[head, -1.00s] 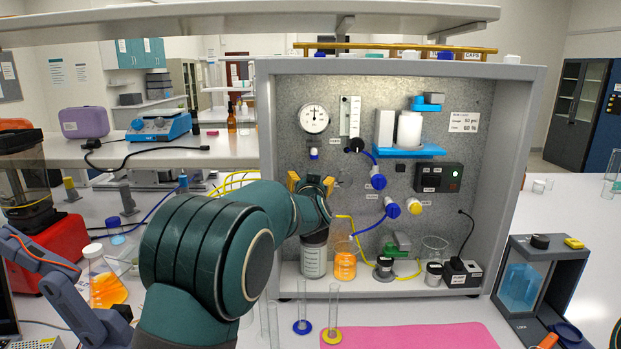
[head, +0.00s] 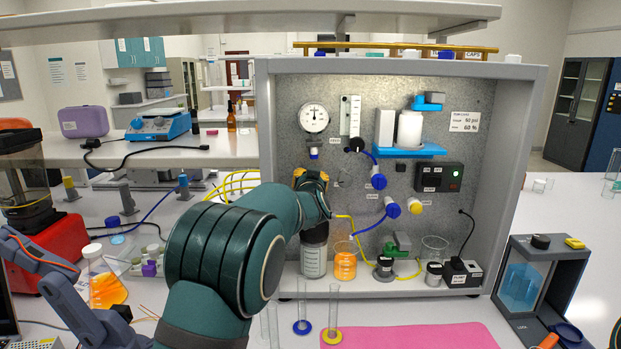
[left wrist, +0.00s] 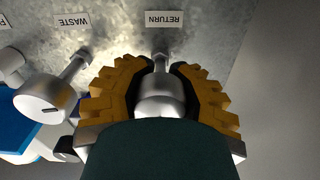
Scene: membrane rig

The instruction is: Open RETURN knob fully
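The RETURN knob (left wrist: 160,98) is a silver knob on a short stem at the grey metal panel. Its RETURN label (left wrist: 164,19) appears upside down in the left wrist view. My left gripper (left wrist: 163,72) has its yellow, ridged fingers on both sides of the knob, close against it, and appears shut on it. In the head view the left gripper (head: 312,182) is at the left part of the panel and hides the knob. How far the knob is turned cannot be read. My right gripper is not in view.
A second silver knob (left wrist: 40,98) by the WASTE label (left wrist: 72,20) stands close beside the gripper. The rig's left side wall (head: 266,120) is near the arm.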

